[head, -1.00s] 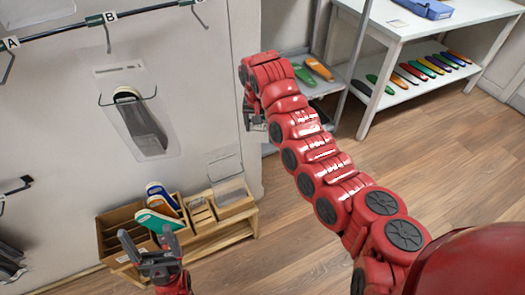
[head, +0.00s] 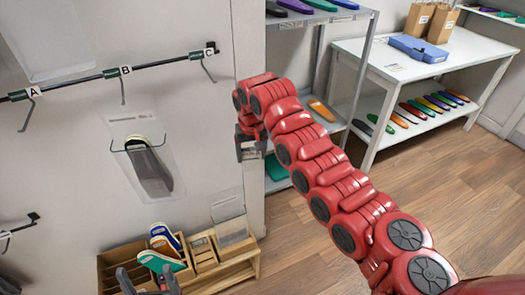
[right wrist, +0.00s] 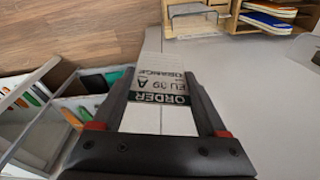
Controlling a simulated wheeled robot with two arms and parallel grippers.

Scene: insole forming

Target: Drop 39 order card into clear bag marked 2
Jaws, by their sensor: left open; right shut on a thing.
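My right gripper (head: 249,146) is shut on the order card (right wrist: 166,88), which reads ORDER, EU 39, A, ORANGE in the right wrist view. The card is hard to make out in the head view. My right gripper is near the wall's right edge, right of a clear bag (head: 166,128) hanging on a hook with a dark insole inside. Another clear bag (head: 229,212) stands in the wooden rack below. I cannot read a number 2 on either bag. My left gripper (head: 147,276) is open and empty at the bottom, in front of the rack.
The wooden rack (head: 240,262) holds several colored insoles. A rail (head: 75,82) with hooks lettered A, B and C runs above the hanging bag. A grey shelf (head: 325,18) and a white table (head: 376,62) with insoles stand right. Bare floor lies between.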

